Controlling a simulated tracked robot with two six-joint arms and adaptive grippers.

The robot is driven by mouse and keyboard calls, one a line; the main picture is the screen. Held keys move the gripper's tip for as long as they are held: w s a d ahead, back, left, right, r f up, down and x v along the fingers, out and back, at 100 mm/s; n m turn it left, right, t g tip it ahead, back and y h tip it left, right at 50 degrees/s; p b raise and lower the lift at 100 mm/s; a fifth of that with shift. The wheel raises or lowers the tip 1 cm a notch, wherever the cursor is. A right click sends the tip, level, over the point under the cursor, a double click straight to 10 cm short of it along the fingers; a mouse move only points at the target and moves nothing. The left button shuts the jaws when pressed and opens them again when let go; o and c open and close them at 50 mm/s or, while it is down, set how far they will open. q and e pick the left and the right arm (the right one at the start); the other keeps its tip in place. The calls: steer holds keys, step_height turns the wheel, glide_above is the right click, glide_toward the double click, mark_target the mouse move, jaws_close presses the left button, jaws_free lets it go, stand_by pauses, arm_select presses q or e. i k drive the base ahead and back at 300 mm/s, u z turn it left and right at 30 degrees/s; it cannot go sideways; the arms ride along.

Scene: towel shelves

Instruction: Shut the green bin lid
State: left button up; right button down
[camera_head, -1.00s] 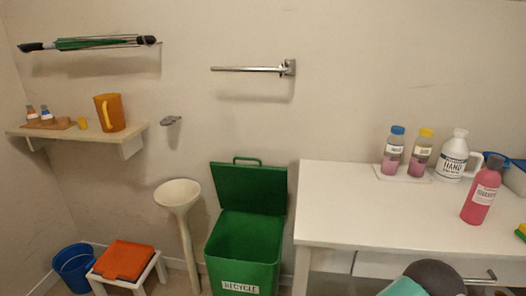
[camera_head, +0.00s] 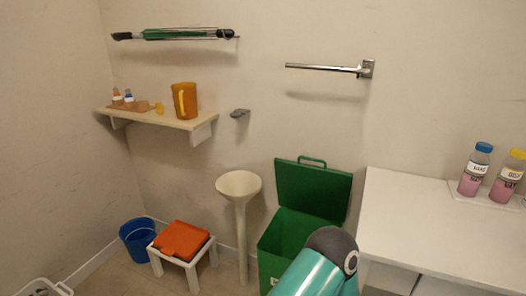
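The green recycle bin (camera_head: 284,236) stands on the floor against the back wall, left of the white table. Its green lid (camera_head: 312,188) is open, standing up against the wall with its handle (camera_head: 312,161) at the top. A teal and grey link of my own arm covers the lower right front of the bin and most of its label. Neither of my grippers shows in the head view.
The white table (camera_head: 440,232) is close on the bin's right, with bottles (camera_head: 474,170) on it. A white funnel-topped stand (camera_head: 239,185) is on its left.

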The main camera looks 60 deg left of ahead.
mark_target(324, 192)
steer(key=z, duration=0.05)
steer(key=i, duration=0.25)
steer(key=u, duration=2.9)
steer(key=k, duration=1.2)
steer(key=u, duration=0.3)
steer(key=i, duration=1.4)
steer(key=z, duration=0.7)
steer(key=i, duration=0.9)
steer(key=z, duration=0.1)
